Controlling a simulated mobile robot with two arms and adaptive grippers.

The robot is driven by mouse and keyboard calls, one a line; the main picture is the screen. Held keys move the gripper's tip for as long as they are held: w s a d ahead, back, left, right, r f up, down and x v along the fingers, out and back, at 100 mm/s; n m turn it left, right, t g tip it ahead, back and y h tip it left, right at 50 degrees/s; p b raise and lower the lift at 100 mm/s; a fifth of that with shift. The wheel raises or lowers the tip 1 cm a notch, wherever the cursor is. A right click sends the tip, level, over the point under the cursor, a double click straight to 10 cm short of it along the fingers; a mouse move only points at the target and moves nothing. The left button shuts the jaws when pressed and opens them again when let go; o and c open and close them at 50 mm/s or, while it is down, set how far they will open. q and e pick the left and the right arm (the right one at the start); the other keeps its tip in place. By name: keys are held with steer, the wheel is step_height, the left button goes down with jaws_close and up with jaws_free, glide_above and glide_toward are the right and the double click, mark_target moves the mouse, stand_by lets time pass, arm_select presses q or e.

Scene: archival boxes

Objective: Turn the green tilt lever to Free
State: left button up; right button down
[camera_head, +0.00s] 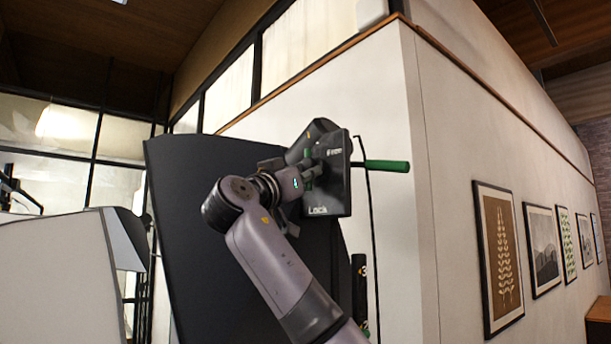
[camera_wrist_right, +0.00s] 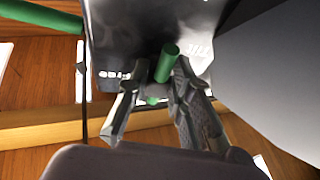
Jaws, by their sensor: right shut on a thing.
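A black plate (camera_head: 338,195) with the white word "Lock" at its lower edge is mounted on the dark upright panel. The green tilt lever (camera_wrist_right: 167,62) sits between the fingers of my right gripper (camera_wrist_right: 160,95) in the right wrist view, against the plate (camera_wrist_right: 130,35). White lettering on the plate reads partly as "Free" beside the lever. In the head view, my right gripper (camera_head: 310,170) is shut on the lever, and green bits show around its fingers. The lever's exact setting cannot be told. My left gripper is not in view.
A second green handle (camera_head: 387,166) sticks out right of the plate, next to a thin black rod (camera_head: 374,240). The large dark panel (camera_head: 190,240) stands behind my right arm. A white wall (camera_head: 395,260) is close behind. A pale grey body (camera_head: 60,280) fills the lower left.

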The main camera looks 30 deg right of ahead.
steer(key=n+y, duration=0.1)
steer(key=n, duration=0.2)
steer(key=s+n+t+y, duration=0.1)
steer(key=n+y, duration=0.1)
steer(key=n, duration=0.2)
steer(key=r+n+t+y+b, duration=0.1)
steer(key=n, duration=0.3)
steer(key=shift+s+d+y, duration=0.1)
steer(key=shift+s+y, duration=0.05)
steer(key=shift+y, duration=0.25)
steer(key=n, duration=0.1)
steer(key=n+y+p, duration=0.1)
steer(key=n, duration=0.1)
steer(key=shift+s+r+n, duration=0.2)
steer(key=shift+r+n, duration=0.1)
steer(key=shift+r, duration=0.05)
steer(key=shift+r+n+g+y, duration=0.1)
steer(key=shift+n+g+y, duration=0.35)
steer(key=shift+n, duration=0.35)
steer(key=shift+r+n+g+y, duration=0.15)
steer(key=shift+n+g+y, duration=0.2)
steer(key=shift+n, duration=0.55)
steer(key=shift+d+n+g, duration=0.1)
steer(key=shift+n+g, duration=0.2)
steer(key=shift+n, duration=0.2)
steer(key=c, duration=1.6)
jaws_free()
steer(key=shift+r, duration=0.1)
steer(key=shift+c, duration=0.2)
